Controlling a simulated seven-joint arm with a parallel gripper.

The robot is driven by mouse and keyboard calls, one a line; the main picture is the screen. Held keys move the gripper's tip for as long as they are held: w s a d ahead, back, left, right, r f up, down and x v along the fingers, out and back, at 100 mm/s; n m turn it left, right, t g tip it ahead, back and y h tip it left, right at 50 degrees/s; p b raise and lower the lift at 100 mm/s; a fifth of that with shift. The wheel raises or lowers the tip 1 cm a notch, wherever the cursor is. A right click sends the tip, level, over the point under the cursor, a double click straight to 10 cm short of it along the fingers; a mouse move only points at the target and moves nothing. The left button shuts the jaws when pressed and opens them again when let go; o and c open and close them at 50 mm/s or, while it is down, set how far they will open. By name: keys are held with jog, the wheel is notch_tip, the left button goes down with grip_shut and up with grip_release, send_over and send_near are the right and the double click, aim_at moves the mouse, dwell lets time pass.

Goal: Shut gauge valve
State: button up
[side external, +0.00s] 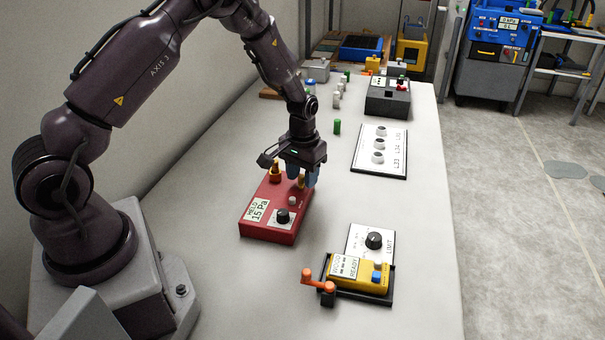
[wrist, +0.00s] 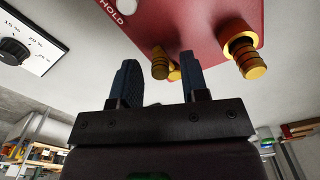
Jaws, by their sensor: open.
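The red gauge box (side external: 272,212) sits on the white bench, its display reading "HELD 15 Pa". It has a black knob (side external: 283,216), a pale button (side external: 292,201) and two brass fittings on its far edge. The left brass fitting (side external: 275,172) stands clear of my gripper (side external: 300,180). The right brass fitting (side external: 301,181) is partly hidden by the fingers. In the wrist view, my gripper (wrist: 158,62) is open, with a brass valve piece (wrist: 160,64) between its blue fingers. I cannot tell if they touch. The other brass fitting (wrist: 243,55) is outside the fingers, to the right.
A yellow device (side external: 358,274) in a black tray, with an orange crank (side external: 318,283), lies in front, beside a white LIMIT knob plate (side external: 370,242). A plate with several knobs (side external: 379,152) and a dark grey box (side external: 388,97) are farther back. A green cylinder (side external: 337,127) stands behind the gripper.

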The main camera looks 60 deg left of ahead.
notch_tip(320, 180, up, 13)
dwell(0.4)
jog(key=s+d+r+m+t, duration=0.2)
jog(key=s+d+r, duration=0.3)
jog(key=s+r, duration=0.3)
jog(key=s+d+r+m+t, duration=0.2)
jog(key=s+d+r, duration=0.4)
jog(key=s, duration=0.8)
notch_tip(320, 180, up, 2)
jog(key=shift+d+r+m+t, duration=0.2)
jog(key=shift+d+m+t, duration=0.1)
jog(key=shift+t, duration=0.5)
